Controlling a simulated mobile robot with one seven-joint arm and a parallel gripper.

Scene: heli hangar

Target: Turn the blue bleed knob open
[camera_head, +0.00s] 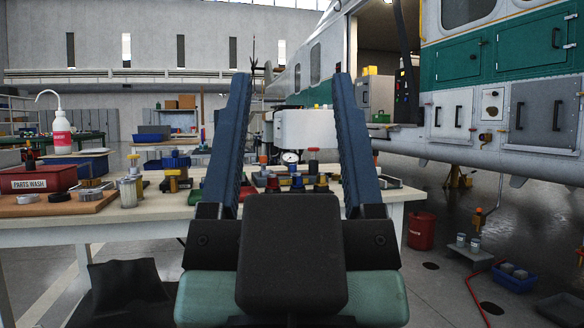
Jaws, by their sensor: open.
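The knobs show between the fingers, with none touched as far as I can see. My gripper body covers the bench's front edge below them. The knob's turn position is too small to tell.
At left on the bench are a red parts wash tray (40,179), a white bottle (62,133) and several metal cans and rings. The helicopter (480,100) stands behind at right. A red bucket (421,231) and a blue bin (514,277) are on the floor.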

